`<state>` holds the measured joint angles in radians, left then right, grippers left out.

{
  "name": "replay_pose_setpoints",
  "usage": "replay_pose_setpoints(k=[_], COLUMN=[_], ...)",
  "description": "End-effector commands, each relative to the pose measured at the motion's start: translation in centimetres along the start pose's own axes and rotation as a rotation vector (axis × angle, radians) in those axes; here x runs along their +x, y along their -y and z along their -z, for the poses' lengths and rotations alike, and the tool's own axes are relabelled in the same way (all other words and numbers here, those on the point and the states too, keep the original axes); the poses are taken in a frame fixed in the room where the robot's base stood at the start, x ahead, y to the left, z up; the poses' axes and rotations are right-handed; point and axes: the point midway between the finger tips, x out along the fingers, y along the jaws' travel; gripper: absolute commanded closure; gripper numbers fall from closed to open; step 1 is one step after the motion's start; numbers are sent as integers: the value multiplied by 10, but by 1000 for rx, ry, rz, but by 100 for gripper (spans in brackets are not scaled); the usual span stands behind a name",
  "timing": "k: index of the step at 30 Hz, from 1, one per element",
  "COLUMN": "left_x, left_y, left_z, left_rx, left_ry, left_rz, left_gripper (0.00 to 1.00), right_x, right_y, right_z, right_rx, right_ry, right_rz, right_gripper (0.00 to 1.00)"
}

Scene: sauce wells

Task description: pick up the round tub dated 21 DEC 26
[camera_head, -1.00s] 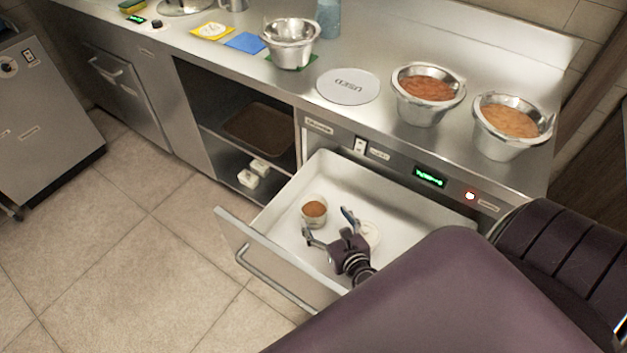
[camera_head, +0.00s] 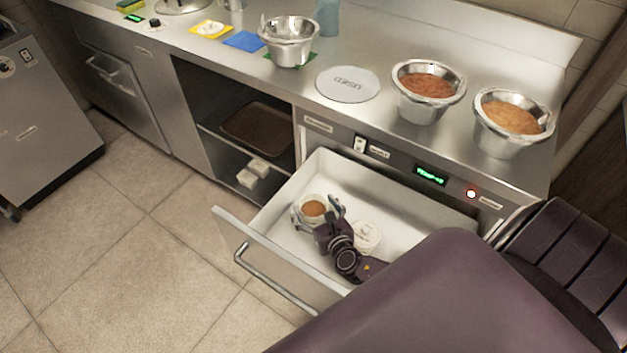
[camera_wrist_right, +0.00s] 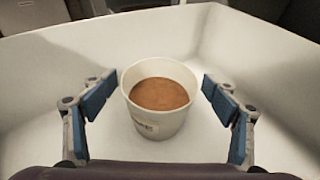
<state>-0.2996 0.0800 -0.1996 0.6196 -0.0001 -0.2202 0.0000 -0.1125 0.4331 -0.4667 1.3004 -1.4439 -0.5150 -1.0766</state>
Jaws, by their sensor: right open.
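A round white tub (camera_head: 313,208) with brown contents stands upright in the open drawer (camera_head: 285,235). It also shows in the right wrist view (camera_wrist_right: 158,100), with a label low on its near side; I cannot read a date on it. My right gripper (camera_head: 317,212) is inside the drawer, open, with its fingers on either side of the tub. In the right wrist view the blue-padded fingers (camera_wrist_right: 160,102) stand apart from the tub, with a gap on each side. A white lidded container (camera_head: 367,236) sits beside the gripper in the drawer. My left gripper is not in view.
Two metal pans of sauce, one reddish (camera_head: 428,90) and one orange (camera_head: 508,122), stand in the counter above. A disc marked USED (camera_head: 347,84) and an empty metal pan (camera_head: 289,42) lie to their left. The drawer's front panel (camera_head: 268,262) borders the near side.

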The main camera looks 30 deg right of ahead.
Motion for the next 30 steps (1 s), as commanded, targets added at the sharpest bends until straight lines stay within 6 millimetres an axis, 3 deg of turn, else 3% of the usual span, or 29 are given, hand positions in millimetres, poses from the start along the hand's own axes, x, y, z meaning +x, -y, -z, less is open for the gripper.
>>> replay_pose_setpoints(k=[2, 16, 25, 30], left_x=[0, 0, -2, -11], left_y=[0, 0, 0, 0], left_z=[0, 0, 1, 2], left_rx=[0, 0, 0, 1], left_ry=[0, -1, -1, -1], left_rz=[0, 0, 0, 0], left_gripper=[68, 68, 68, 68], right_x=[0, 0, -1, -6], right_y=[0, 0, 0, 0], right_z=[0, 0, -4, -19], right_rx=[0, 0, 1, 2], right_ry=[0, 0, 3, 3], right_rz=[0, 0, 1, 1], right_gripper=[24, 75, 75, 75])
